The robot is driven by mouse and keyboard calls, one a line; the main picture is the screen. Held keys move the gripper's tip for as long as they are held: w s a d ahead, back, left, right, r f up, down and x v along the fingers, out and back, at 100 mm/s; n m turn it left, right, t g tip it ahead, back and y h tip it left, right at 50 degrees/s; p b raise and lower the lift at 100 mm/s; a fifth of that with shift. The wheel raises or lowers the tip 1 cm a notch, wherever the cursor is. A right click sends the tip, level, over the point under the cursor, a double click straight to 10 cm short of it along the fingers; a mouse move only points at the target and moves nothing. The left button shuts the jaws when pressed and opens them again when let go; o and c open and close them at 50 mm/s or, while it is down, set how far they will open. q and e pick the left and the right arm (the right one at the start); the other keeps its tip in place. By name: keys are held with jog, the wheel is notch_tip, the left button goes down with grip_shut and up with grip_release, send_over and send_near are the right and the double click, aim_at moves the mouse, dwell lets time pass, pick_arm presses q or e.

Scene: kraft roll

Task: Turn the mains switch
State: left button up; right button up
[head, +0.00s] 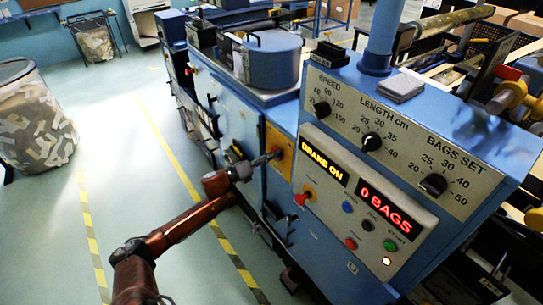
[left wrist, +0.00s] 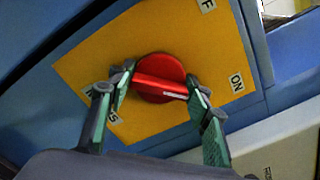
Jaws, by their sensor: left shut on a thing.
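The mains switch (left wrist: 160,72) is a red round knob with a raised bar handle on a yellow plate (left wrist: 95,65). The plate carries an ON label at right and a partly cut label ending in F at top. The bar lies nearly across the wrist picture, and a white mark shows on its right half. My left gripper (left wrist: 160,92) is shut on the bar, one finger at each end. In the head view the yellow plate (head: 279,168) is on the blue machine's side, with my left gripper (head: 268,158) against it. My right gripper is out of view.
The control panel (head: 345,215) beside the switch reads BRAKE ON and 0 BAGS. A red button (head: 302,198) juts out close by on the right. Dials (head: 372,142) sit above. A scrap bin (head: 35,120) stands at far left; the floor between is clear.

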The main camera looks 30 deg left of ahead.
pick_arm(q)
jog(key=n+p, duration=0.2)
jog(key=n, duration=0.1)
jog(key=shift+n, duration=0.4)
jog(key=n+p, duration=0.2)
jog(key=n, duration=0.2)
jog(key=shift+p, duration=0.35)
jog(key=n+p, duration=0.2)
jog(key=n, duration=0.3)
jog(key=shift+n+p, duration=0.4)
jog(key=shift+f+n+p, duration=0.1)
jog(key=shift+n+p, duration=0.45)
jog(key=shift+n, duration=0.65)
jog(key=shift+f+n+p, duration=0.1)
jog(key=shift+n+p, duration=0.25)
jog(key=shift+n, duration=0.75)
jog(key=o, duration=1.2)
jog(key=shift+c, duration=0.2)
